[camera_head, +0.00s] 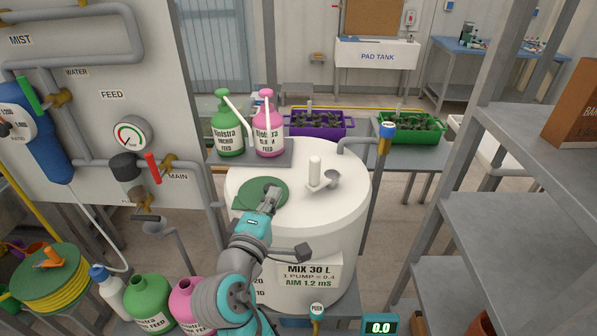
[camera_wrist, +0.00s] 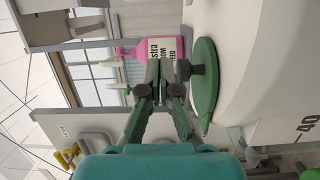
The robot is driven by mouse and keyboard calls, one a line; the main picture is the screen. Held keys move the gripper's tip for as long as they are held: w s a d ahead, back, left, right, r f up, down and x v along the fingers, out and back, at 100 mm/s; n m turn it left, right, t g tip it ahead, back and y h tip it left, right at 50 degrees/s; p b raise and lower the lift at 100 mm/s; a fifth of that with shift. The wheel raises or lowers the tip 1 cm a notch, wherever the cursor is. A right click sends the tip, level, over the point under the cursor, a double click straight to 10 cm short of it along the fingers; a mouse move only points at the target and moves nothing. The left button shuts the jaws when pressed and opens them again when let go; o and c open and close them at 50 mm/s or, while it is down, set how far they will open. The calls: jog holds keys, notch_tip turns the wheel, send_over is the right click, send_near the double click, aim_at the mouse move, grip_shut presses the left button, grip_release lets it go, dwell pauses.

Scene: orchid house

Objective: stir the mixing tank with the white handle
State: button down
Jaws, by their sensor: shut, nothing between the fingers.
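The white mixing tank (camera_head: 340,225) stands in the middle of the head view, labelled MIX 30 L. Its white handle (camera_head: 315,168) stands upright on the tank top, right of the green lid (camera_head: 248,196). My gripper (camera_head: 271,190) is over the lid, left of the handle and apart from it. In the wrist view my gripper (camera_wrist: 160,68) is shut and empty, its tips close to the dark knob (camera_wrist: 183,70) of the green lid (camera_wrist: 206,90). I cannot tell whether the tips touch the knob. The white handle does not show in the wrist view.
A grey round cup-like piece (camera_head: 332,179) sits beside the handle. A grey pipe with a blue-topped tap (camera_head: 387,132) rises at the tank's right. Green (camera_head: 228,130) and pink (camera_head: 267,130) feed bottles stand behind the lid. Grey shelves (camera_head: 520,185) stand at the right.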

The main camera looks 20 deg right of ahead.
aim_at(324, 184)
jog(key=x, duration=0.9)
jog(key=shift+w+d+r, duration=0.1)
jog(key=shift+w, duration=0.1)
jog(key=shift+w+d, duration=0.15)
jog(key=shift+d, duration=0.2)
jog(key=shift+s+d, duration=0.55)
jog(key=shift+s, duration=0.2)
jog(key=shift+s+d, duration=0.55)
jog(key=shift+s, duration=0.15)
jog(key=shift+s+n+y, duration=0.25)
jog(key=shift+n+y, duration=0.05)
jog(key=shift+y, duration=0.1)
jog(key=shift+s+d+n+t+y, duration=0.25)
jog(key=shift+n+t+y, duration=0.15)
jog(key=shift+t+y, duration=0.1)
